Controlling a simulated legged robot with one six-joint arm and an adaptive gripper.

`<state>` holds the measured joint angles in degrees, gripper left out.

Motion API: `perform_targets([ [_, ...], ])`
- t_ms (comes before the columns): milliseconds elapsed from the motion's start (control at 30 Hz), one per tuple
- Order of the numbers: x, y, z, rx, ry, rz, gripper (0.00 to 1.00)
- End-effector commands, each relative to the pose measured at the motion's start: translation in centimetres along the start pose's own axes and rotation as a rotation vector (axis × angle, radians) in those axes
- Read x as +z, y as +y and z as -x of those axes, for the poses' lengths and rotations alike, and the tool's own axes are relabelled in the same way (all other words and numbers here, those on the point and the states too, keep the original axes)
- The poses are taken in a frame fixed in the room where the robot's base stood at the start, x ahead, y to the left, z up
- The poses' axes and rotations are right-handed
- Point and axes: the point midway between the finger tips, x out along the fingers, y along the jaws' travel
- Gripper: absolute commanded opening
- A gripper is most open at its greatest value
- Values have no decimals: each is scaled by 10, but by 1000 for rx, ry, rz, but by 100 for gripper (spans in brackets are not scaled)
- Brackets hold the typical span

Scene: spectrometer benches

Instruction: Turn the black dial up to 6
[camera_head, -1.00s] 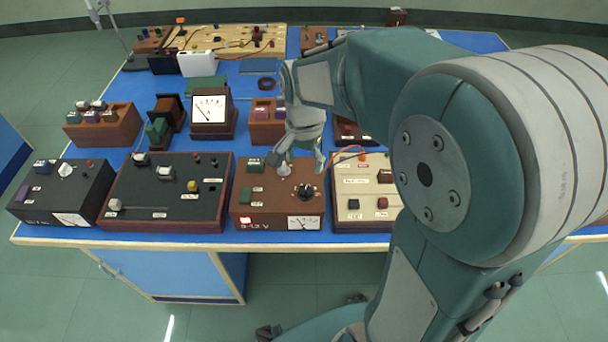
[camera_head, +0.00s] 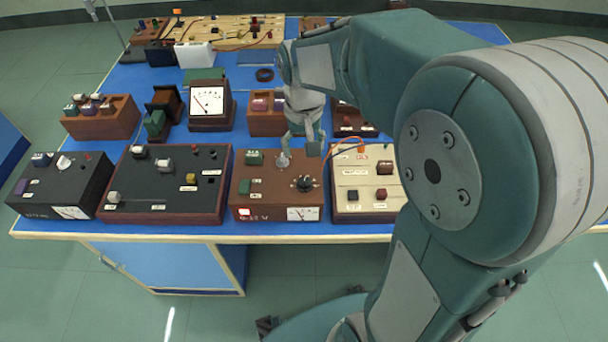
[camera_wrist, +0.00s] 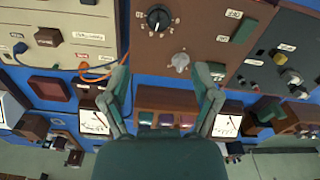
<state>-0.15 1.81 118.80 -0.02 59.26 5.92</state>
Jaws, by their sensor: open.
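The black dial (camera_head: 304,184) is on the top of a brown box (camera_head: 262,190), towards its front right, above a small meter. In the wrist view the black dial (camera_wrist: 158,17) shows near the top edge, with a light mark on it and small scale marks around it; I cannot read the number. My gripper (camera_head: 303,146) is open and empty, behind and above the box and apart from the dial. In the wrist view its fingertips (camera_wrist: 161,75) are spread wide, with the dial beyond them.
A grey knob (camera_head: 283,160) on the same box is close to the gripper, and a green block (camera_head: 254,158) is beside it. A cream box (camera_head: 352,207) with orange wires (camera_head: 345,146) stands at the right. A black panel (camera_head: 165,190) stands at the left.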

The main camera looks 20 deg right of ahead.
Motion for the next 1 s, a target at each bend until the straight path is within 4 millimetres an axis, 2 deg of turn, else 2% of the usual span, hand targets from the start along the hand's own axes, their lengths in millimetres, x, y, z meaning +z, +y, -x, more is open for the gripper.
perform_targets([
  [200,0,1,-4,0,-2,431,79],
  [400,1,1,-6,-1,-3,656,79],
  [533,1,1,-11,-1,-4,683,79],
  [633,1,1,-22,-2,-6,682,79],
  [1000,2,1,-90,-2,-8,680,79],
])
